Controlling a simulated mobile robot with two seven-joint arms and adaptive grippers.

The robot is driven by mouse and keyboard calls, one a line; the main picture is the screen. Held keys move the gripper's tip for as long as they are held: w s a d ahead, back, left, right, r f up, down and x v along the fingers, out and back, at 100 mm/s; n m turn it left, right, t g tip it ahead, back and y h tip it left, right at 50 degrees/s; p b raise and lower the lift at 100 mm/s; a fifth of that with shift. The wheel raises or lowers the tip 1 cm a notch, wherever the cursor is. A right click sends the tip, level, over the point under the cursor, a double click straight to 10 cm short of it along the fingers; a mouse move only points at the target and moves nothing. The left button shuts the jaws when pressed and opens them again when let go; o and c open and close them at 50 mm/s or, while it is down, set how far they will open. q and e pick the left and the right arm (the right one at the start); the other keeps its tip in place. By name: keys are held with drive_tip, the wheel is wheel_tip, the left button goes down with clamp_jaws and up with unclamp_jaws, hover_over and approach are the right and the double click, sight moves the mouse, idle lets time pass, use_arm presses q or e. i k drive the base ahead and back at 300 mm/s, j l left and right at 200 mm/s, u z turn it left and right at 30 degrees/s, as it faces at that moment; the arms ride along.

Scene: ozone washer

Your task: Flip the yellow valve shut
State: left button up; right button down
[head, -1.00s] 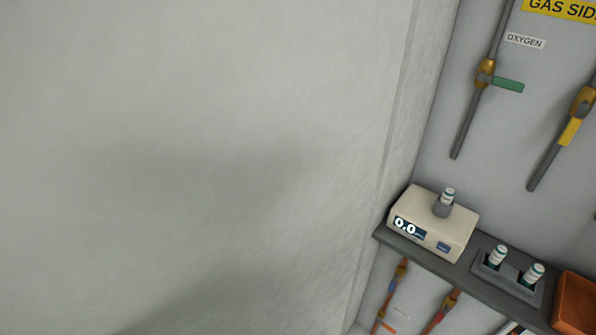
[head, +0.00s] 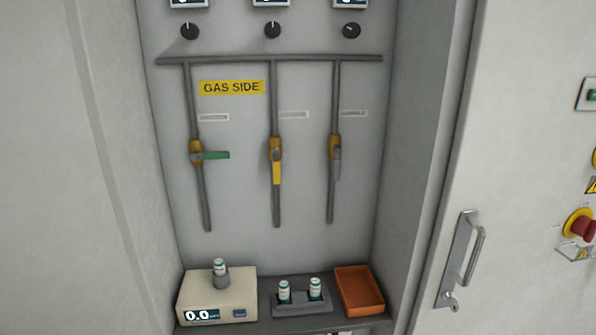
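The yellow valve handle (head: 276,172) is on the middle of three vertical pipes under the GAS SIDE label. Its handle points straight down, in line with its pipe. The green valve handle (head: 216,155) on the left pipe points right, across its pipe. The grey valve handle (head: 338,163) on the right pipe points down along its pipe. Neither of my grippers shows in the head view.
A shelf (head: 262,318) below the pipes carries a cream meter (head: 245,287) reading 0.0, a vial rack (head: 303,303) and an orange tray (head: 359,289). A cabinet door with a handle (head: 466,258) stands at right. A red emergency button (head: 583,228) is farther right.

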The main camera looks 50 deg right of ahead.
sight(277, 163)
drive_tip(key=k+j+z, duration=0.15)
drive_tip(key=z, duration=1.3)
drive_tip(key=i+l, duration=0.1)
drive_tip(key=l, duration=0.25)
